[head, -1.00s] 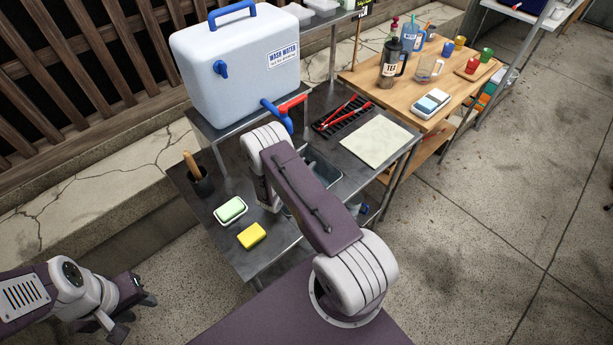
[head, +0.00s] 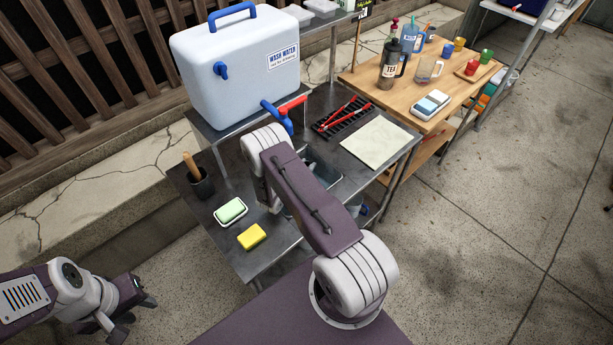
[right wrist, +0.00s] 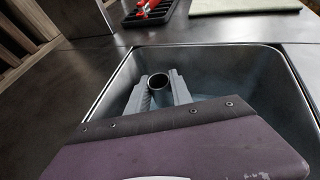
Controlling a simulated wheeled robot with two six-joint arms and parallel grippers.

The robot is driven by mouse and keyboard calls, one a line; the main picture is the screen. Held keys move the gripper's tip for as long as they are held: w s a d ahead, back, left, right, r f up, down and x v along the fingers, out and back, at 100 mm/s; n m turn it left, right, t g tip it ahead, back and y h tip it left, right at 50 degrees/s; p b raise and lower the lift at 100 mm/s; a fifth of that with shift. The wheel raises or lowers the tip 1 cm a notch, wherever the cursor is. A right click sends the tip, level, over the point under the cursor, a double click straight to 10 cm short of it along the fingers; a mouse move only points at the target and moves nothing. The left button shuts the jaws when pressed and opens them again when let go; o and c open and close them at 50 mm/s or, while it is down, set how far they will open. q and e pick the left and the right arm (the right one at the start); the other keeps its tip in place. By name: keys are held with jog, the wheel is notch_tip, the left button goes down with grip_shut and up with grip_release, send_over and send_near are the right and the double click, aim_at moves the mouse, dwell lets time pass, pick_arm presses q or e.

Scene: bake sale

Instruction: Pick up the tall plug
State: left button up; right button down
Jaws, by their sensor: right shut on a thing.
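The tall plug (right wrist: 158,84) is a dark, hollow, upright tube standing in the metal sink basin (right wrist: 285,90) in the right wrist view. My right gripper (right wrist: 158,93) is down inside the basin, with its two grey fingers shut on the plug, one on each side. The plug's lower part is hidden by my gripper body. In the head view my right arm covers the gripper and the plug, and only part of the basin (head: 327,172) shows. My left gripper (head: 133,315) is open and empty, low at the left, away from the table.
A wash water cooler (head: 240,65) with a blue tap stands behind the sink. A green sponge in a dish (head: 231,211), a yellow sponge (head: 252,236) and a dark pot (head: 199,183) stand left. A black rack (head: 342,118) and pale cloth (head: 375,143) lie right of the basin.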

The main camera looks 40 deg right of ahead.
notch_tip(320, 180, up, 10)
dwell(0.5)
